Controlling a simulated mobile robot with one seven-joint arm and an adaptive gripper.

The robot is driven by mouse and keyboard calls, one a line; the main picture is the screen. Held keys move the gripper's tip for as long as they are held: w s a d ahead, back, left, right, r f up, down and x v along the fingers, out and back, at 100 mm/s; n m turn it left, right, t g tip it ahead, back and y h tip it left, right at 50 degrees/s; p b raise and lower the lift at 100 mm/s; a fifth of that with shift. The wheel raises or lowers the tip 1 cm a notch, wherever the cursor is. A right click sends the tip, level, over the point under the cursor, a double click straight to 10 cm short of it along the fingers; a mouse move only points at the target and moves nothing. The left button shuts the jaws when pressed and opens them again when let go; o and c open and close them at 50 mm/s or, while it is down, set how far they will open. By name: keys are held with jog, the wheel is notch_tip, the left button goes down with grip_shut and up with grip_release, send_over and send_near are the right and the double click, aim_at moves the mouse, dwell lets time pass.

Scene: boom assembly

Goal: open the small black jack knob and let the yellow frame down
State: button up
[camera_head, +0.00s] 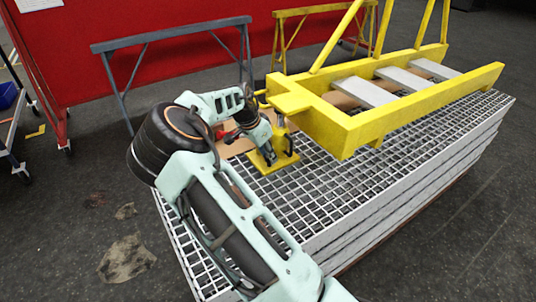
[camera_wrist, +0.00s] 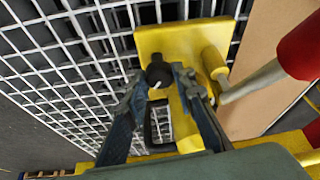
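The yellow frame (camera_head: 345,128) stands over the grating in the head view, its near tongue above the yellow jack (camera_head: 287,158). The jack's yellow base plate (camera_wrist: 170,38) also shows in the wrist view. The small black jack knob (camera_wrist: 158,72) sits on the jack, between my fingertips. My gripper (camera_wrist: 160,80) has one finger on each side of the knob, with the tips very close to it. I cannot tell whether they touch or grip it. In the head view my gripper (camera_head: 268,146) is beside the jack; the knob is hidden there.
The grating stack (camera_head: 345,195) lies under the frame. A handle with a red grip (camera_wrist: 300,45) and a grey shaft sticks out at the jack's right in the wrist view. Grey planks (camera_head: 368,92) lie across the frame. A grey trestle (camera_head: 175,34) stands behind.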

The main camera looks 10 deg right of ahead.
grip_shut()
jog(key=shift+s+d+n+t+y+b, duration=0.1)
jog(key=shift+n+t+y+b, duration=0.25)
jog(key=shift+n, duration=1.1)
jog(key=shift+n+t+y+b, duration=0.1)
jog(key=shift+n+t+y, duration=0.4)
jog(key=shift+n, duration=0.95)
jog(key=o, duration=0.7)
grip_release()
jog(key=v, duration=1.2)
